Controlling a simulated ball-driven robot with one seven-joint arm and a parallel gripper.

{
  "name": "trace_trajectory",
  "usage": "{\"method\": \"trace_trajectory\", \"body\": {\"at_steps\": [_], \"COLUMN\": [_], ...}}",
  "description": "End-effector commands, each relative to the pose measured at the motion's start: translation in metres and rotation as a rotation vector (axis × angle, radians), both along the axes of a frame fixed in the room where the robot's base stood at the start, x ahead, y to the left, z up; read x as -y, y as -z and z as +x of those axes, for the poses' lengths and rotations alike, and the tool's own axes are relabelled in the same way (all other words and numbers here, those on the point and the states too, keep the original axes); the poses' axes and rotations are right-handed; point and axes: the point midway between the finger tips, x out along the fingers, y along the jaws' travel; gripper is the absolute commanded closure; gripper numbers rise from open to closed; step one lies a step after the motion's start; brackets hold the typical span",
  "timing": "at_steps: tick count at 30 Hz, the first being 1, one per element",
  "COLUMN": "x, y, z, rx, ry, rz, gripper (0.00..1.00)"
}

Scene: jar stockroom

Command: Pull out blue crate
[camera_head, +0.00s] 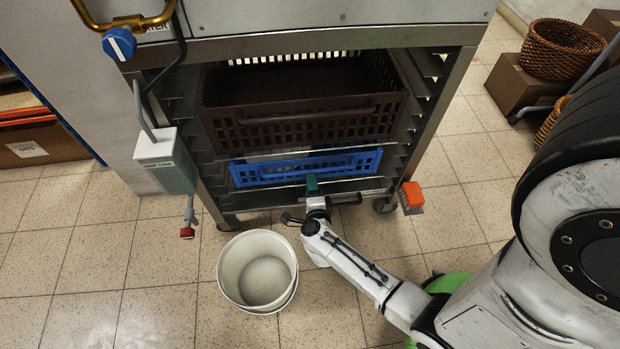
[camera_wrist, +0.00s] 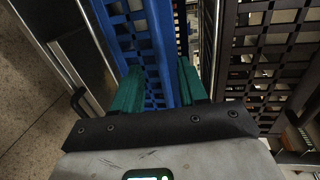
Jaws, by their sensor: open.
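The blue crate (camera_head: 249,177) sits low in the metal rack, under a larger brown crate (camera_head: 300,128), with its latticed front wall facing out. In the head view my gripper (camera_head: 312,185) is at the crate's front, right of its middle. In the wrist view the blue crate (camera_wrist: 157,60) shows as a wall running between the two teal fingers of my gripper (camera_wrist: 158,84). The jaws are open, one finger on each side of this wall. I cannot tell whether either finger touches it. Much of the crate's inside is hidden.
A white bucket (camera_head: 231,287) stands on the floor just left of my arm. An orange piece (camera_head: 411,194) sticks out at the rack's lower right. A pale green box (camera_head: 165,165) hangs at its left.

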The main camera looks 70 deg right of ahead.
Motion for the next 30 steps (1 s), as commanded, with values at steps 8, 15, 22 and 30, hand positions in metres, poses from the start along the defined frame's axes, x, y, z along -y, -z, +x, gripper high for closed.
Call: {"method": "trace_trajectory", "body": {"at_steps": [8,15,22,30], "x": [0.032,0.039,0.039,0.038], "y": [0.009,0.009,0.009,0.009], "z": [0.019,0.023,0.023,0.023], "rx": [0.000,-0.001,-0.001,-0.001], "ry": [0.001,-0.002,-0.002,-0.002], "rz": [0.000,0.000,0.000,0.000], "gripper": [0.58,0.58,0.63,0.88]}}
